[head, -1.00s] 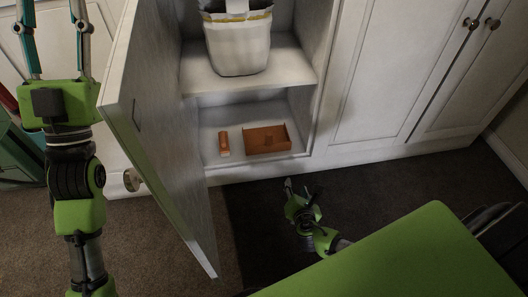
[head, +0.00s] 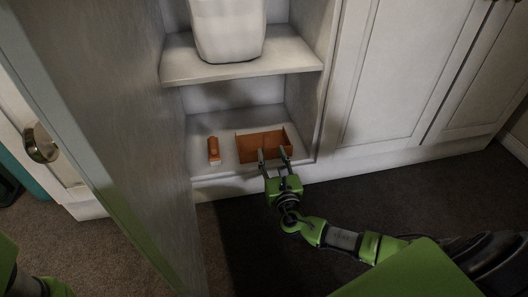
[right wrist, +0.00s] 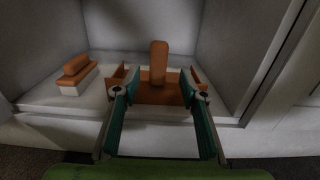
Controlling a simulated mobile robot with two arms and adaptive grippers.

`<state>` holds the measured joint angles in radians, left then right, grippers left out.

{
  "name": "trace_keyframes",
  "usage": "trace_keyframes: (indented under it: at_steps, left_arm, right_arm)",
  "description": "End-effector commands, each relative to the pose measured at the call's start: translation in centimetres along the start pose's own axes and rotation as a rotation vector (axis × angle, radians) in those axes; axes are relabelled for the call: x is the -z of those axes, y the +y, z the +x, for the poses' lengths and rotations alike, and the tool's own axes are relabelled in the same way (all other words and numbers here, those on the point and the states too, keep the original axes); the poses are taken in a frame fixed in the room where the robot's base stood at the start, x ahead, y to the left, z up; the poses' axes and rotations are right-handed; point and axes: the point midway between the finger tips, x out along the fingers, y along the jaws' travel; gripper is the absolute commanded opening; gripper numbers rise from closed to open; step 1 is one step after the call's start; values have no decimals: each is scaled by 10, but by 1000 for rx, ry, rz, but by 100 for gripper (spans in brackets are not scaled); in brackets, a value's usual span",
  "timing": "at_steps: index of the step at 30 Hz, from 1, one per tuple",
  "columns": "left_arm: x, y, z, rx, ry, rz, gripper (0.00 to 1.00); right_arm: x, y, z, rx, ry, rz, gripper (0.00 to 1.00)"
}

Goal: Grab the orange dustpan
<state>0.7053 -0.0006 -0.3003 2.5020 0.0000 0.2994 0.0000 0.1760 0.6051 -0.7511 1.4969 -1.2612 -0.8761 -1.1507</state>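The orange dustpan (head: 258,141) lies on the bottom shelf of the open cabinet. In the right wrist view its handle (right wrist: 159,60) shows in the middle, with the pan's side walls partly behind my fingers. My right gripper (head: 273,154) is open and empty at the front edge of the dustpan. In the right wrist view its two fingers (right wrist: 156,88) stand apart, one on each side of the handle in the picture. I cannot tell whether they touch the pan. My left gripper is not in view; only some of my left arm shows at the lower left.
A small orange and white brush (head: 213,150) lies left of the dustpan. The upper shelf (head: 285,61) holds a white bin (head: 228,30). The open cabinet door (head: 125,150) stands on the left; the cabinet's side wall (head: 328,90) bounds the right. Dark floor in front is clear.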

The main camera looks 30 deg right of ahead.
Motion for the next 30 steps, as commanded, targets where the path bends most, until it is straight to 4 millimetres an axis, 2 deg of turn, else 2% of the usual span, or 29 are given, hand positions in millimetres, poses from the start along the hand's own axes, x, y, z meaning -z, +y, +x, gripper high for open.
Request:
trace_keyframes:
  at_steps: [1,8,15,19,28,29,30]
  left_arm:
    - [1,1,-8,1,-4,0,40]
    - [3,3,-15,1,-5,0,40]
    - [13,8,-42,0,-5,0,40]
    - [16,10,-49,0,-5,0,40]
    - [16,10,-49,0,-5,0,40]
    - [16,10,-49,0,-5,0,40]
    - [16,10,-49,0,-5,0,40]
  right_arm:
    - [3,0,8,0,-2,1,39]
    - [2,1,22,0,0,1,39]
    - [7,3,50,0,-1,2,39]
    - [6,3,65,1,-1,1,39]
    - [3,3,70,0,2,2,39]
    - [3,3,70,0,2,2,36]
    - [3,3,70,0,2,2,26]
